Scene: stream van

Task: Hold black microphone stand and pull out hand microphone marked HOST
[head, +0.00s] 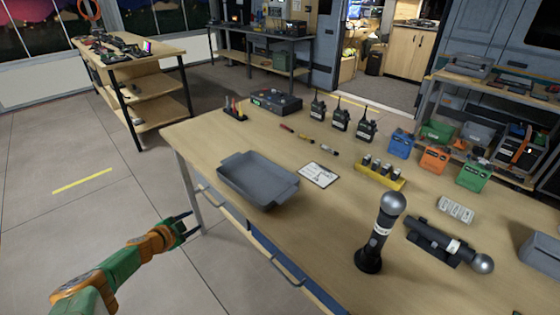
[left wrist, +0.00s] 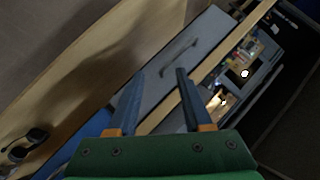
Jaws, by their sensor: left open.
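A hand microphone with a grey ball head (head: 392,203) stands upright in a black microphone stand (head: 368,260) near the table's front edge. It has a white label band whose lettering I cannot read. A second microphone (head: 481,263) lies on its side in a black holder (head: 432,237) to its right, also with a small white label. My left gripper (head: 187,228) is open and empty, off the table's front-left side, well away from both microphones. In the left wrist view its two fingers (left wrist: 158,75) are apart with nothing between them. My right gripper is not in view.
The wooden table (head: 330,215) also holds a grey tray (head: 258,180), a white card (head: 318,175), radios (head: 340,120), a yellow battery rack (head: 380,172) and coloured boxes (head: 432,160). Drawers with handles (head: 287,270) line its front. Open floor (head: 90,220) lies to the left.

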